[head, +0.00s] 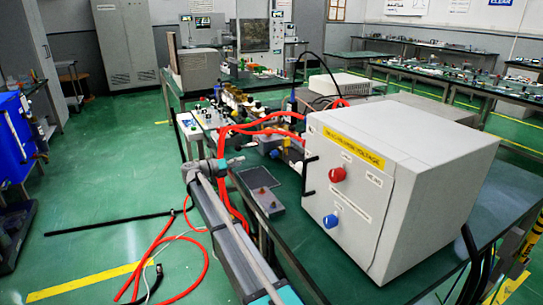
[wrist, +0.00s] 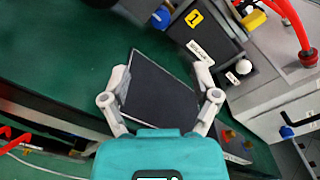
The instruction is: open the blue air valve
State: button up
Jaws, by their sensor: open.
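A round blue knob (head: 331,221) sits low on the front of a white box, below a red knob (head: 337,174). A smaller blue part (head: 273,153) shows on the bench behind.
The white box (head: 430,150) stands on the green bench. Red hoses (head: 265,125) run to its left side and hang toward the floor. A small grey box (head: 268,203) lies near the bench edge. Open green floor (head: 100,180) is at left.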

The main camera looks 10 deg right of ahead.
aim_at(271, 154)
jog(key=x, duration=1.3)
jog(key=shift+w+d, duration=0.1)
jog(key=shift+d, duration=0.05)
grip_shut()
